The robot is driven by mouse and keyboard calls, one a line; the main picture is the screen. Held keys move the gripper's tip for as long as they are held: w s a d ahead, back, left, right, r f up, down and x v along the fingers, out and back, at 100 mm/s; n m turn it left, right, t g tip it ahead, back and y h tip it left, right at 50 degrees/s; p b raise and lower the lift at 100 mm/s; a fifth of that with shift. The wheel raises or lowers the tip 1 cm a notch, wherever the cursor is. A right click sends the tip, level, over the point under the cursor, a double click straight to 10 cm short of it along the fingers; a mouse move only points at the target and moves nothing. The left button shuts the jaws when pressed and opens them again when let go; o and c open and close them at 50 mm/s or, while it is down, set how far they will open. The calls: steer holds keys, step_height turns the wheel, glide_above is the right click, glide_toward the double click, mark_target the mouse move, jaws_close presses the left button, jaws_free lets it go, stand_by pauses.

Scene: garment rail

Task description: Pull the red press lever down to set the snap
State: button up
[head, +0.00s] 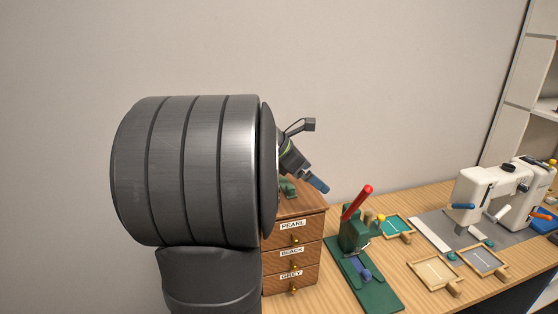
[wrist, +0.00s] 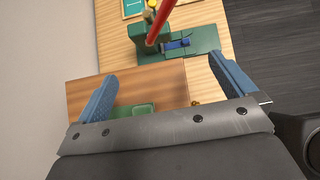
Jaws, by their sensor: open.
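The red press lever (head: 357,202) rises from the green snap press (head: 357,237) and leans up to the right in the head view. In the wrist view the red lever (wrist: 160,24) runs from the top edge down to the green press body (wrist: 150,49). A blue part (head: 360,268) sits low on the press. My gripper (wrist: 170,75) is open and empty, with two blue fingers spread wide above the wooden drawer cabinet. In the head view my gripper (head: 319,185) is left of the lever and apart from it; one finger shows there.
The wooden drawer cabinet (head: 306,225), labelled PEARL, BLACK and GREY, stands left of the press. A green item lies on its top. Small framed trays (head: 432,273) lie to the right of the press. A white sewing machine (head: 505,195) stands farther right. A wall is behind.

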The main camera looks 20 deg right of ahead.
steer(key=c, duration=1.3)
steer(key=shift+d+m, duration=0.3)
steer(key=c, duration=0.3)
steer(key=d+m+y, duration=0.1)
steer(key=d+m, duration=0.1)
steer(key=d+r+m+y, duration=0.1)
steer(key=m, duration=0.1)
steer(key=d+m+y, duration=0.1)
steer(key=d+m, duration=0.1)
steer(key=m, duration=0.1)
steer(key=shift+s+d+r+g+y, duration=0.25)
steer(key=shift+d+r+g+y, duration=0.05)
steer(key=shift+r+y, duration=0.1)
jaws_close()
steer(key=d+r+m+t+y, duration=0.3)
steer(key=d+r+m+y, duration=0.1)
steer(key=d+r+m, duration=0.2)
steer(key=shift+d+r+m, duration=0.2)
steer(key=shift+d+m, duration=0.35)
steer(key=shift+m, duration=0.85)
